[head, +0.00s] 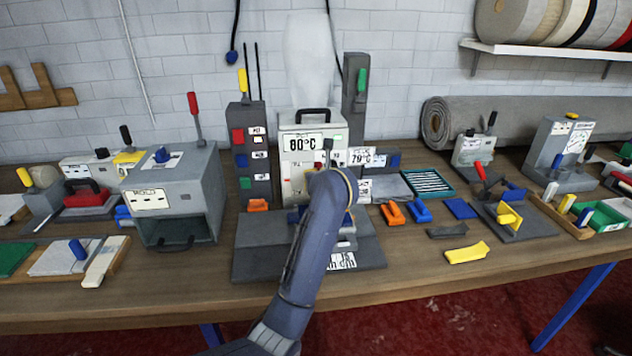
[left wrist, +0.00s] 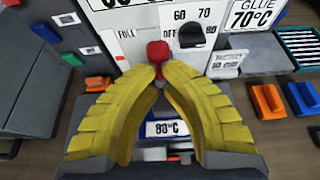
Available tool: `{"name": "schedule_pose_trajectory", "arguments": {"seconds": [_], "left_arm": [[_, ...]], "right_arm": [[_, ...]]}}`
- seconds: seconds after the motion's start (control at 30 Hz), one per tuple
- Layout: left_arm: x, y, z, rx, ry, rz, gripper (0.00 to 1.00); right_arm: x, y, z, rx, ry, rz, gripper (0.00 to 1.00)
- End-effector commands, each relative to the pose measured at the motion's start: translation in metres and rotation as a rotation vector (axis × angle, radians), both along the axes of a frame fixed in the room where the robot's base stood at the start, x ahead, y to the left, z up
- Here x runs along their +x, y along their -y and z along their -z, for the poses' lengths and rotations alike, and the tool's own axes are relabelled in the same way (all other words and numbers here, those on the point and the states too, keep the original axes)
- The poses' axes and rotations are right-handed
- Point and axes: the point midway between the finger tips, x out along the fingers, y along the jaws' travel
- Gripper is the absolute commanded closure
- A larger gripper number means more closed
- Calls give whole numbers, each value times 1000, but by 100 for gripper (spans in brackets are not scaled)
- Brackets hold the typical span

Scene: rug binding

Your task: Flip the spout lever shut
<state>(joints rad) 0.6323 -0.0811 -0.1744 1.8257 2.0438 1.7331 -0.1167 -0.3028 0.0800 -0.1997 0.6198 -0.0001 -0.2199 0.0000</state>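My left gripper (left wrist: 160,74) has yellow ribbed fingers that come together at the tips around the lever, just below the knob. In the head view my left arm hides the gripper and most of the spout. My right gripper is not in view.
A black dial (left wrist: 196,35) marked OFF, 60, 70 and 80 is right of the lever. A grey switch post (head: 248,150) stands close left, and orange (head: 392,213) and blue (head: 419,211) clips lie to the right. An 80°C display (left wrist: 167,128) sits below.

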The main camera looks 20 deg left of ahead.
Motion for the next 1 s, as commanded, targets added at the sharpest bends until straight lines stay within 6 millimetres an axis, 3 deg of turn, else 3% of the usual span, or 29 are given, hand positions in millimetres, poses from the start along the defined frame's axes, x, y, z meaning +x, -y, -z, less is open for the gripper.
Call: {"name": "schedule_pose_trajectory", "arguments": {"seconds": [0.8,1.0], "left_arm": [[5,-3,-3,0,0,0,100],[-2,6,-13,-3,2,6,100]], "right_arm": [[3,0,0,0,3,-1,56],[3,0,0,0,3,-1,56]]}}
